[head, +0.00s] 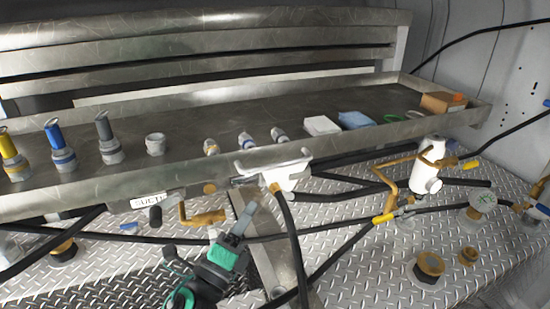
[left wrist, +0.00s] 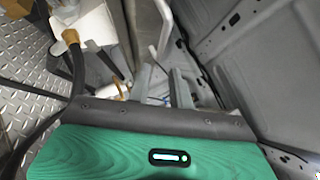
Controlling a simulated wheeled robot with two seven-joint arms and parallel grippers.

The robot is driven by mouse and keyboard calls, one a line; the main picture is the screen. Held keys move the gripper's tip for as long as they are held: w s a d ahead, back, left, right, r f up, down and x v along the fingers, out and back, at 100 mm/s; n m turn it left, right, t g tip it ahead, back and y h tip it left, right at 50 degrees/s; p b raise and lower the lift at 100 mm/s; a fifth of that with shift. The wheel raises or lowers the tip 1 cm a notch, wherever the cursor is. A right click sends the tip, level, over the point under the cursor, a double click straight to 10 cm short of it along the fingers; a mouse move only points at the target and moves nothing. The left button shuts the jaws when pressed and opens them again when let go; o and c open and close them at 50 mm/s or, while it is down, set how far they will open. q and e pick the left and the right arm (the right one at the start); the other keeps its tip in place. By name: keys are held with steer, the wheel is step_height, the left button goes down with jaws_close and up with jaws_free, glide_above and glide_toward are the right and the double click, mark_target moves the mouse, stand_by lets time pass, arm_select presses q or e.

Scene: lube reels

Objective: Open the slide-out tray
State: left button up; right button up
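The slide-out tray is most likely the long grey metal tray (head: 330,160) across the head view, with a raised rim and several small items in it. A white fitting (head: 287,172) sits at its front edge, with a hose hanging from it; it also shows in the left wrist view (left wrist: 85,22). My left gripper (head: 248,217), with a green body, is below the tray front, pointing up toward it and left of the hose. In the left wrist view its two grey fingers (left wrist: 166,82) stand apart with nothing visible between them. My right gripper is not in view.
Black hoses (head: 335,245) cross the diamond-plate floor (head: 360,275) below the tray. A white filter-like canister (head: 427,168) with brass pipes stands at the right. Brass caps (head: 428,266) rise from the plate. Yellow, blue and grey nozzles (head: 62,148) stand at the tray's left.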

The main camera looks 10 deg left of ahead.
mark_target(277, 163)
arm_select(q)
steer(key=p+x, duration=0.5)
steer(key=x, duration=0.7)
steer(key=shift+d+r, duration=0.1)
steer(key=shift+r, duration=0.1)
steer(key=shift+w+d, duration=0.1)
steer(key=shift+w, duration=0.3)
steer(key=shift+r, duration=0.1)
jaws_close()
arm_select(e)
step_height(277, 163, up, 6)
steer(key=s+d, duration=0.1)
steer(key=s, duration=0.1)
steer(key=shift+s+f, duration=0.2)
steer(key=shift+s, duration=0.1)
